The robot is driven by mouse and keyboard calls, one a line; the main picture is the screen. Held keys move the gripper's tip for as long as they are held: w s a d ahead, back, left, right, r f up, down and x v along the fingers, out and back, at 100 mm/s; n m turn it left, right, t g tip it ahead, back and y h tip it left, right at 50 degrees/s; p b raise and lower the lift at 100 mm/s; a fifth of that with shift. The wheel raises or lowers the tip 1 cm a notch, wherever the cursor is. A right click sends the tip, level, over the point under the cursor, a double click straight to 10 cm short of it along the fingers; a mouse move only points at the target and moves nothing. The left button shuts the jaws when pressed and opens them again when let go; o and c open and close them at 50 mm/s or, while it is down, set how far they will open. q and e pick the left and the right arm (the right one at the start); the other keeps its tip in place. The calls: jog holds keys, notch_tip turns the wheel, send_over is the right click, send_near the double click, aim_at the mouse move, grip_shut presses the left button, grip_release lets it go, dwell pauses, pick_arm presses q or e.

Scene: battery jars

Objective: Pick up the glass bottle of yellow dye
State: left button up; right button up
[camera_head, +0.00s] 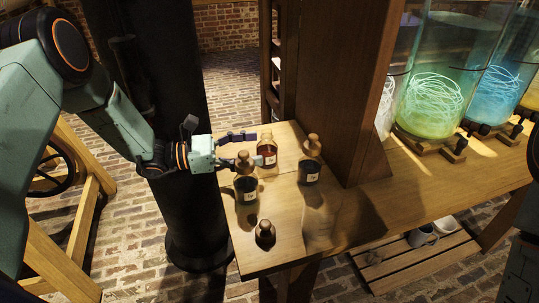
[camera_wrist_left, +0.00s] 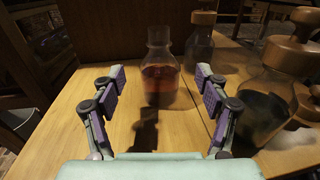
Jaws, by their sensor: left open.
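My right gripper is not in view.
A wooden post (camera_head: 335,90) rises behind. Large glowing jars (camera_head: 432,95) stand at right.

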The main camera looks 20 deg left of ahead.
aim_at(258, 145)
pick_arm(q)
jog(key=shift+x, duration=1.2)
jog(key=shift+c, duration=0.6)
jog(key=c, duration=1.2)
jog(key=shift+a+r, duration=0.1)
jog(key=shift+s+a+r, duration=0.1)
jog(key=shift+r, duration=0.25)
notch_tip(258, 145, up, 7)
jog(key=p, duration=0.3)
jog(key=shift+f, duration=0.25)
jog(key=shift+s+d+f+p+v, duration=0.1)
jog(key=shift+s+d+p+v, duration=0.45)
jog(key=shift+v, duration=2.65)
jog(key=shift+s+a+f+p+v, duration=0.15)
jog(key=shift+p+v, duration=0.95)
jog(key=shift+v, duration=2.15)
jog(key=shift+s+d+r+p+v, duration=0.15)
jog(key=shift+s+p+v, duration=0.45)
jog(key=shift+v, duration=2.6)
jog(key=shift+w+a+f, duration=0.15)
jog(key=shift+w, duration=0.05)
